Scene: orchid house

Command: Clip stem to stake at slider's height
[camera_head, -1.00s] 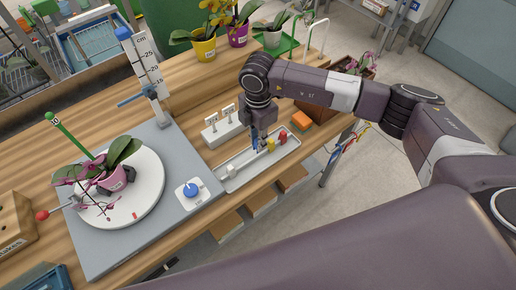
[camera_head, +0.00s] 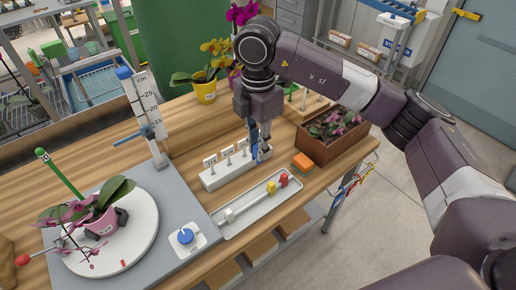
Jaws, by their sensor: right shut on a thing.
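The blue slider (camera_head: 142,134) sits partway up the upright centimetre scale (camera_head: 148,97). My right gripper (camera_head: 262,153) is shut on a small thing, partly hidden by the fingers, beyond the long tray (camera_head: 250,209). A yellow clip (camera_head: 271,188), a red clip (camera_head: 283,180) and a whitish piece (camera_head: 229,215) lie in this tray. My left gripper is out of view.
A white rack of label cards (camera_head: 213,181) stands just left of my gripper. An orange block (camera_head: 302,162) and a brown planter (camera_head: 336,145) are to the right. Potted orchids (camera_head: 205,90) stand behind. A blue knob (camera_head: 185,236) sits on the grey board.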

